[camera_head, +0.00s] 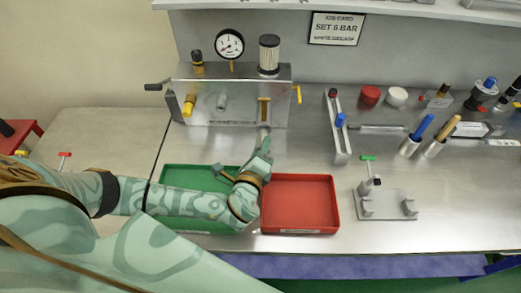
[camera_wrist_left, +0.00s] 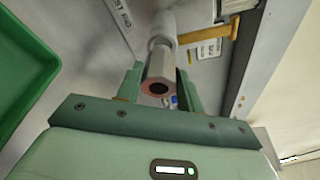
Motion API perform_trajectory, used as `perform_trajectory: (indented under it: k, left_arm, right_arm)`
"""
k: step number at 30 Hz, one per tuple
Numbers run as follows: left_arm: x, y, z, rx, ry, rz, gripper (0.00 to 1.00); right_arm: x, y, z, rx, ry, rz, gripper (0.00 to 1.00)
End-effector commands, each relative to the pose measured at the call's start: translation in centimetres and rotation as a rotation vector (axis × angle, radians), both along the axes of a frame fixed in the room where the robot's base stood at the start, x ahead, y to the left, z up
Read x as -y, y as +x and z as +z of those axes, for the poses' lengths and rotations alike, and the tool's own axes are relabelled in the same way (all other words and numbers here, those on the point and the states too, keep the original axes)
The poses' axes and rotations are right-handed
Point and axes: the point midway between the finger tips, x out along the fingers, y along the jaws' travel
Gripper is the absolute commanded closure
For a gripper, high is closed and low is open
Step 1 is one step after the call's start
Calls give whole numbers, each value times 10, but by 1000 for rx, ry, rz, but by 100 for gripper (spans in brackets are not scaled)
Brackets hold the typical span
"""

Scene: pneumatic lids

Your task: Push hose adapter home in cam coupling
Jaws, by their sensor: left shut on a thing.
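My left gripper (camera_head: 264,152) is shut on the hose adapter, just in front of the lower right of the grey panel block (camera_head: 222,98). In the left wrist view the hose adapter (camera_wrist_left: 157,78) is a pale grey hexagonal piece with a reddish open bore facing me, between the two fingers (camera_wrist_left: 158,84). Its far end lines up with the round grey cam coupling (camera_wrist_left: 163,30). I cannot tell how deep it sits there. A yellow lever (camera_wrist_left: 205,34) sticks out beside the coupling. My right gripper is not in view.
A green tray (camera_head: 168,168) lies under my left arm, and a red tray (camera_head: 300,178) is to its right. A grey stand (camera_head: 337,130), a fixture with a green handle (camera_head: 388,203) and blue and tan handled tools stand further right. A gauge (camera_head: 229,43) tops the block.

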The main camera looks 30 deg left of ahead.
Motion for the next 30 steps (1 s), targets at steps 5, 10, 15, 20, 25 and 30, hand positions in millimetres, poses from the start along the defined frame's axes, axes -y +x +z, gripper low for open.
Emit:
perform_trajectory:
  k: [5, 10, 15, 20, 25, 30]
  left_arm:
    - [-2, 4, 0, 1, 0, 0, 84]
    - [-4, 7, 0, 2, 1, 1, 84]
    - [-5, 11, 0, 1, 0, 0, 84]
    - [-7, 14, 0, 1, 0, 0, 84]
    - [-9, 17, 0, 0, 0, 1, 84]
    - [-10, 21, 0, 0, 0, 1, 84]
  right_arm:
    - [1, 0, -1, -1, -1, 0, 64]
    - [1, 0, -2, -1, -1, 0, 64]
    - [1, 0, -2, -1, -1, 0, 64]
    - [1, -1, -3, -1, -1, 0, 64]
    - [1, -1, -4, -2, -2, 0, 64]
    - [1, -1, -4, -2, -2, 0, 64]
